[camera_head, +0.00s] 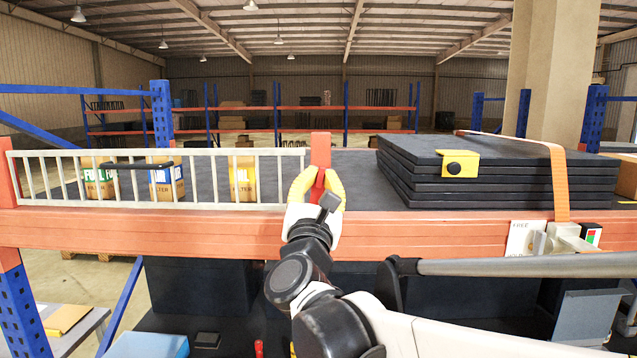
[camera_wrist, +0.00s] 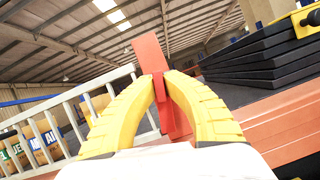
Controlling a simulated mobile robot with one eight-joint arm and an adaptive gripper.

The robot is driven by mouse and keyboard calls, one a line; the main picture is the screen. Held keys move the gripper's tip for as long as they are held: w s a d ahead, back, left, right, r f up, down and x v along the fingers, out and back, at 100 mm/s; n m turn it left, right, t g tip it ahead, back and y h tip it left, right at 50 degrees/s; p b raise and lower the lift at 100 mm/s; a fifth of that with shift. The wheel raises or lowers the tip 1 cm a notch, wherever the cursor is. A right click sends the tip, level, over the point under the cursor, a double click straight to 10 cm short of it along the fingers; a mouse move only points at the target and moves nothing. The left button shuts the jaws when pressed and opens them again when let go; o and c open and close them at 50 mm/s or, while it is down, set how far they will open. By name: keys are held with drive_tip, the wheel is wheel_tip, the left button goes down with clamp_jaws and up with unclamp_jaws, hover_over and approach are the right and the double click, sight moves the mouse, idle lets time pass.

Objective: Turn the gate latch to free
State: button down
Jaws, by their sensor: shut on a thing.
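The white barred gate (camera_head: 220,178) stands along the front of the orange shelf. Its right end meets an upright red post (camera_head: 320,145). A small darker red latch piece (camera_head: 318,185) is on the front of this post. My gripper (camera_head: 318,182) has yellow fingers closed on this piece. In the wrist view the fingertips (camera_wrist: 160,80) meet around the red latch piece (camera_wrist: 160,95), in front of the post (camera_wrist: 152,55). The fingers hide part of the latch, so its exact angle is unclear.
Filter boxes (camera_head: 243,178) stand behind the gate. Strapped black panels (camera_head: 480,170) are stacked to the right. A white card marked FREE (camera_head: 519,238) is beside a grey metal fitting (camera_head: 565,240) on the orange beam (camera_head: 430,230). A grey bar (camera_head: 530,265) crosses lower right.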

drive_tip(key=shift+n+y, duration=1)
drive_tip(key=shift+n, duration=0.9)
drive_tip(key=c, duration=1.5)
unclamp_jaws()
drive_tip(key=v, duration=1.2)
drive_tip(key=shift+w+f, duration=0.15)
